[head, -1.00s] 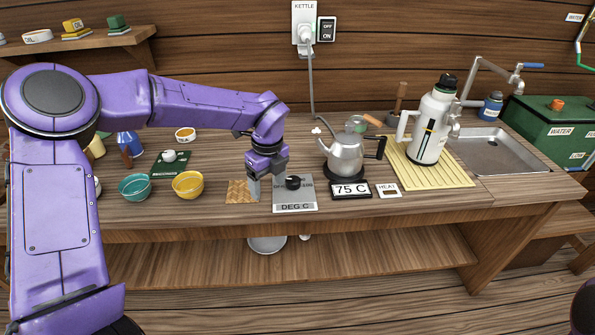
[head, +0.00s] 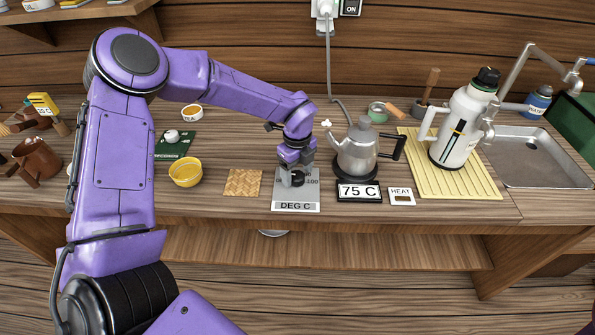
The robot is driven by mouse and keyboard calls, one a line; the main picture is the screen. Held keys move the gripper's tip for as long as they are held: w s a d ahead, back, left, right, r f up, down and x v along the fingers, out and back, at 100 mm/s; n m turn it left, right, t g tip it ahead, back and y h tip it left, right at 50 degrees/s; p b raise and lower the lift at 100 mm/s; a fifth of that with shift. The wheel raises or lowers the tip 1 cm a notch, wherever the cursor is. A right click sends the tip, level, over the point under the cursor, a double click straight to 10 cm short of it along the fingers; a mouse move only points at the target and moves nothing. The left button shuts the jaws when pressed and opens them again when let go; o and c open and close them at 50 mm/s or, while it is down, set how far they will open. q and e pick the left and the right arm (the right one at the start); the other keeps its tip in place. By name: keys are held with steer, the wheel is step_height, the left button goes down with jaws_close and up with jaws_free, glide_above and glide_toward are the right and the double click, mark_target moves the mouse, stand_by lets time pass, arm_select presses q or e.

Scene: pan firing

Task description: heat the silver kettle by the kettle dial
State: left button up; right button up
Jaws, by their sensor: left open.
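The silver kettle (head: 357,157) stands upright on a round black base on the counter, its black handle to the right. The kettle dial is a black knob (head: 298,180) on a grey plate marked DEG C (head: 296,203), left of the kettle. My left gripper (head: 296,178) points down at the knob, open, with its fingers at the knob's sides; whether they touch it I cannot tell. The gripper partly hides the knob and the scale. A display (head: 359,191) in front of the kettle reads 75 C. A HEAT panel (head: 402,196) is beside it. My right gripper is out of view.
A white flask (head: 461,125) stands on a yellow slatted mat (head: 433,187) right of the kettle, by the sink (head: 540,160). A woven mat (head: 244,182) and yellow bowl (head: 186,171) are left of the dial. The kettle's spout is close to my left gripper.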

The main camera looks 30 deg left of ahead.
arm_select(q)
steer(key=shift+w+f, duration=0.1)
steer(key=shift+f, duration=0.8)
steer(key=shift+s, duration=0.2)
steer(key=c, duration=1.1)
steer(key=shift+o, duration=0.2)
